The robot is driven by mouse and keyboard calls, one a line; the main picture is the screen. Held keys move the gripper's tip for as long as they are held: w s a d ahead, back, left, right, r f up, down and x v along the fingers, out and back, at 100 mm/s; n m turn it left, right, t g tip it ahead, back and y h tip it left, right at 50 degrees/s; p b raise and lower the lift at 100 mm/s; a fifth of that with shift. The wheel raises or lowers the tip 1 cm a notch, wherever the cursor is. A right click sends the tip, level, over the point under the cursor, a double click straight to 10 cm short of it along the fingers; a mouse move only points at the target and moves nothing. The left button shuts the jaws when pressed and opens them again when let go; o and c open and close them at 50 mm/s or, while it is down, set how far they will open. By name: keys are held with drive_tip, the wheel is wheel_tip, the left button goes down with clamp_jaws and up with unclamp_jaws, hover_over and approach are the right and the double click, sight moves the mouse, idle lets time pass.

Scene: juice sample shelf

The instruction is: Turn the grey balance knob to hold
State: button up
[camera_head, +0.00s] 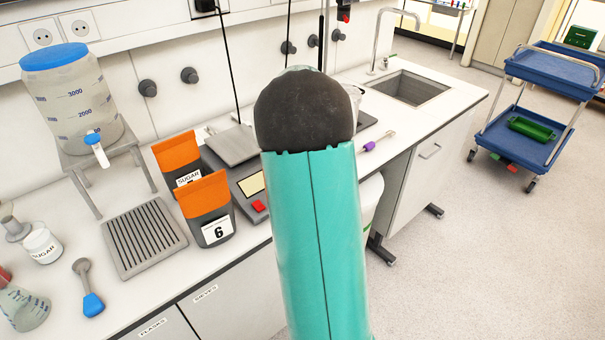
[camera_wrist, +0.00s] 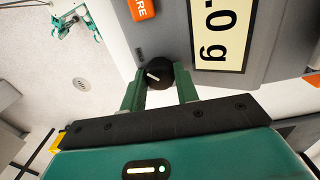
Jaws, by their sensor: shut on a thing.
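In the wrist view, a dark grey round knob (camera_wrist: 157,72) with a white pointer line sits on the edge of the grey balance (camera_wrist: 268,62). The pointer lies slanted, nearly level in the picture. My gripper (camera_wrist: 160,80) has its two green fingers on either side of the knob, shut on it. In the head view my arm hides the knob and my gripper.
In the head view, two orange-topped sugar bags (camera_head: 207,205) stand left of my arm, near a balance with a red button (camera_head: 258,206). A drain rack (camera_head: 145,238) and a water dispenser (camera_head: 75,100) are farther left. A sink (camera_head: 408,88) is at the right.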

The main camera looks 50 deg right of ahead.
idle(0.3)
drive_tip(key=o, duration=1)
drive_tip(key=shift+c, duration=0.2)
drive_tip(key=shift+r, duration=0.1)
wheel_tip(320, 180, up, 14)
drive_tip(key=shift+f, duration=0.2)
